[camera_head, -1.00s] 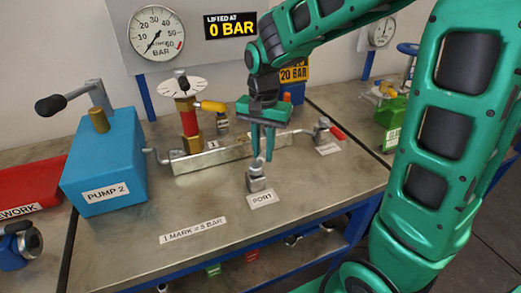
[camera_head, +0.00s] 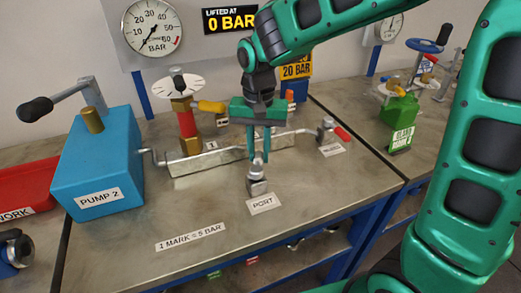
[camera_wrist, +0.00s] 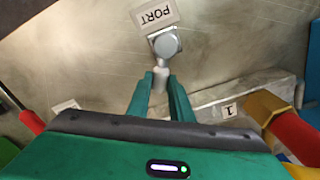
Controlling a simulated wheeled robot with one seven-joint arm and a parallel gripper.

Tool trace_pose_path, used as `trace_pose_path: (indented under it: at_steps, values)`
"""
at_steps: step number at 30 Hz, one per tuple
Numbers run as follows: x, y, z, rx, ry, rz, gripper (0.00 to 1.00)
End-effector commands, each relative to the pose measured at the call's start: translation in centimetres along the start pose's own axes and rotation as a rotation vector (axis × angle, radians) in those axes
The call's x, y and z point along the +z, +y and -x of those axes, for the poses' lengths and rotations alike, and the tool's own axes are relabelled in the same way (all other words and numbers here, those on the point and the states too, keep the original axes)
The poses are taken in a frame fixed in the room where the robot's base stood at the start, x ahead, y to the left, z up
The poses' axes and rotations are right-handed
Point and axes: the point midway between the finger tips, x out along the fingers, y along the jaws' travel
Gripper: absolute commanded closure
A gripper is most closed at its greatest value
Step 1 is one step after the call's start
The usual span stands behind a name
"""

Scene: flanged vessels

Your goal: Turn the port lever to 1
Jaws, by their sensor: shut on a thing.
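The port fitting (camera_head: 257,186) is a small grey metal block with a round top, standing on the bench behind its PORT label (camera_head: 262,204). It also shows in the wrist view (camera_wrist: 166,44). A short grey lever (camera_wrist: 160,76) sticks out from it toward my gripper. My gripper (camera_head: 259,155) points down over the fitting, its two green fingers on either side of the lever and shut on it. The fingers partly hide the lever in the head view. A small label reading 1 (camera_wrist: 229,110) is on the metal bar behind; it also shows in the head view (camera_head: 211,145).
A long metal bar (camera_head: 205,160) lies behind the port. A yellow-handled valve (camera_head: 211,107) and a dial column (camera_head: 186,118) stand close behind my gripper. Blue PUMP 2 (camera_head: 97,165) is at left, a red-handled valve (camera_head: 328,130) at right.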

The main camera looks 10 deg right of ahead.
Motion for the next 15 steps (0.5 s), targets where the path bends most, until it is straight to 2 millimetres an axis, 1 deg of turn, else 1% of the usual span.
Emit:
trace_pose_path:
  at_steps: [2, 3, 4, 5, 15]
  values:
    - [-0.13, -0.11, 0.12, -0.003, 0.004, -0.001, 1.00]
    - [-0.12, -0.12, 0.12, -0.003, 0.004, -0.001, 0.73]
    - [-0.10, -0.12, 0.12, -0.003, 0.004, -0.001, 0.66]
    - [-0.09, -0.11, 0.11, -0.003, 0.004, -0.001, 0.62]
    - [-0.03, -0.09, 0.30, -0.002, 0.002, 0.000, 0.62]
